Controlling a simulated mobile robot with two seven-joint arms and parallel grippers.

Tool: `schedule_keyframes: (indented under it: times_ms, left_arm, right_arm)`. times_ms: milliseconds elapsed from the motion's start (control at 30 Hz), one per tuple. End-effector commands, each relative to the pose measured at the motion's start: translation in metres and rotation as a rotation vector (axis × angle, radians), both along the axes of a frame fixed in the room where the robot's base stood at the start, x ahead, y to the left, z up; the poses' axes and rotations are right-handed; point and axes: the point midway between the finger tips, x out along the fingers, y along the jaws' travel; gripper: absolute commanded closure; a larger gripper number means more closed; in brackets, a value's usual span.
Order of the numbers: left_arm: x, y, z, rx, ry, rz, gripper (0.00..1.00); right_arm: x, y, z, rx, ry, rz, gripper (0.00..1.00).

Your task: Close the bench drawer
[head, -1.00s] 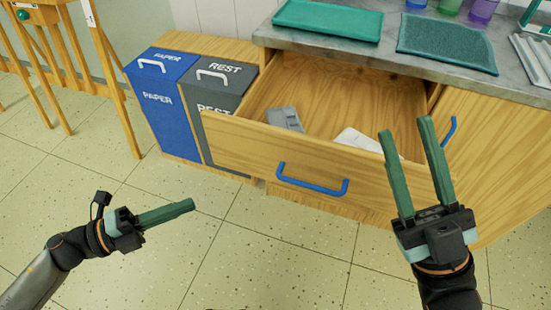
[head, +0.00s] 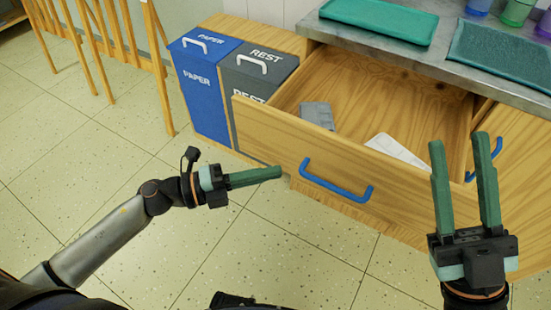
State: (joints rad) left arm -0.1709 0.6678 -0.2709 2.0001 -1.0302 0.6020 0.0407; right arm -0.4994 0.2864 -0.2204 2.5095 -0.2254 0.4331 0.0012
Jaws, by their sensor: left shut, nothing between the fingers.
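The wooden bench drawer (head: 270,130) is pulled out of the bench, with a blue bar handle (head: 335,186) on its front. A grey item (head: 317,115) and a white item (head: 398,150) lie inside it. My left gripper (head: 279,172) is shut and empty, in front of the drawer's left part and left of the handle; I cannot tell whether it touches the front. My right gripper (head: 462,145) is open and empty, with its fingers pointing up, over the drawer's right end in the picture. It hides part of the drawer's right corner.
A blue PAPER bin (head: 202,97) and a grey REST bin (head: 257,80) stand left of the drawer. The grey worktop (head: 455,82) carries a green tray (head: 380,20), a dark green mat (head: 505,55) and cups (head: 517,12). Easel legs (head: 160,70) stand at the left. The floor in front is clear.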

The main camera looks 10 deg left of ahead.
Motion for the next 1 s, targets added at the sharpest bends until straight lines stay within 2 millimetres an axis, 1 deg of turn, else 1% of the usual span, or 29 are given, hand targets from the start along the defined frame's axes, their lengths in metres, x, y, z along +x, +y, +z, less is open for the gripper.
schedule_keyframes:
  times_ms: [33, 100, 300, 433, 867, 1000]
  left_arm:
    - [0.009, 0.000, -0.001, 0.002, -0.005, 0.003, 1.00]
    - [0.017, -0.002, -0.001, 0.001, -0.003, 0.003, 1.00]
    - [0.033, -0.007, -0.001, 0.001, 0.000, 0.002, 1.00]
    - [0.037, -0.008, -0.001, 0.002, 0.001, 0.001, 1.00]
    - [0.039, -0.009, 0.000, 0.001, 0.000, 0.002, 1.00]
    - [0.047, -0.011, 0.000, 0.000, -0.001, 0.003, 1.00]
  right_arm:
    - [0.000, 0.000, -0.003, 0.001, 0.001, 0.001, 0.61]
    - [0.000, 0.000, -0.005, 0.003, 0.003, 0.003, 0.61]
    - [0.001, 0.000, -0.008, 0.008, 0.006, 0.006, 0.61]
    - [0.001, 0.000, -0.008, 0.009, 0.007, 0.008, 0.61]
    - [0.000, 0.001, -0.008, 0.008, 0.007, 0.011, 0.61]
    - [0.000, 0.001, -0.007, 0.008, 0.007, 0.011, 0.61]
